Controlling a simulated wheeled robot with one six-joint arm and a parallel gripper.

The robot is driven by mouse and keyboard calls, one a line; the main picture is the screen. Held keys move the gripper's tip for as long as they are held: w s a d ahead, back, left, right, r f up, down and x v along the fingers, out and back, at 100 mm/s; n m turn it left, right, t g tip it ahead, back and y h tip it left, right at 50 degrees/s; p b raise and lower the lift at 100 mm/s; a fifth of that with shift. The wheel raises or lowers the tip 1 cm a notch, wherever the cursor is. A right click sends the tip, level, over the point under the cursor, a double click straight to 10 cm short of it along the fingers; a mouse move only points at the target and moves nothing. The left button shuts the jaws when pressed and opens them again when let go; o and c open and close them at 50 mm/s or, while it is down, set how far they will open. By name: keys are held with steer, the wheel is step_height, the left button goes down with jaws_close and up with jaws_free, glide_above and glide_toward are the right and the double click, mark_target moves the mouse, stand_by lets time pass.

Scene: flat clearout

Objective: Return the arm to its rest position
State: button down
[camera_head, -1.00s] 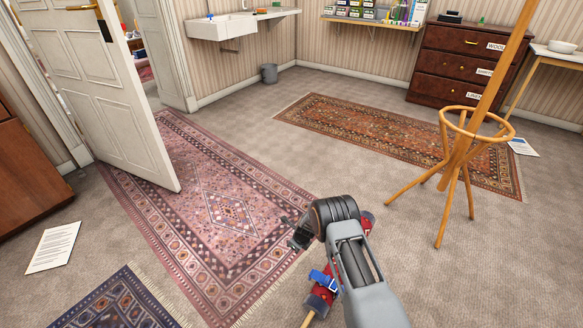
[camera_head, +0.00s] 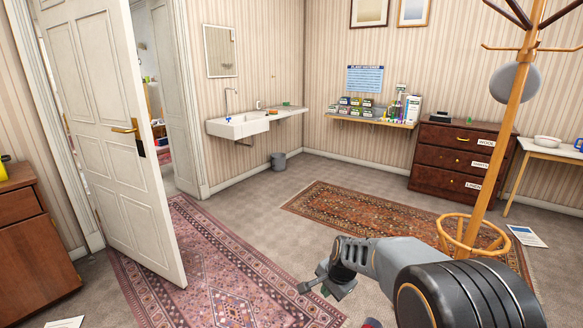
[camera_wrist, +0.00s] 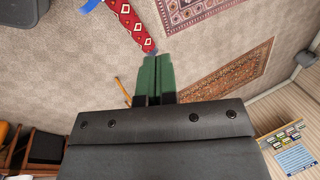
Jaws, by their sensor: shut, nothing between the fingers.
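My gripper (camera_wrist: 156,58) shows in the wrist view as two green fingers side by side, shut with nothing between them. In the head view my arm reaches in from the lower right, and its wrist end with my gripper (camera_head: 306,286) is held in the air above the carpet and the pink rug's edge. A red patterned item (camera_wrist: 132,24) with a blue part lies beyond the fingertips in the wrist view, apart from them as far as I can tell. Only a scrap of red shows at the bottom of the head view.
A wooden coat stand (camera_head: 499,150) stands close on the right, near my arm. An open white door (camera_head: 115,150) is at left.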

steer(key=s+d+r+n+h+p, duration=0.1)
steer(key=s+d+r+n+p, duration=0.2)
steer(key=s+r, duration=0.7)
steer(key=s+d+r+n+h+p, duration=0.1)
steer(key=s+d+r+n+p, duration=0.2)
steer(key=s+r+n+p, duration=0.4)
step_height(320, 180, up, 6)
steer(key=s+p, duration=0.2)
steer(key=shift+s+n+t, duration=0.3)
steer(key=shift+s+t, duration=0.1)
steer(key=shift+d, duration=0.15)
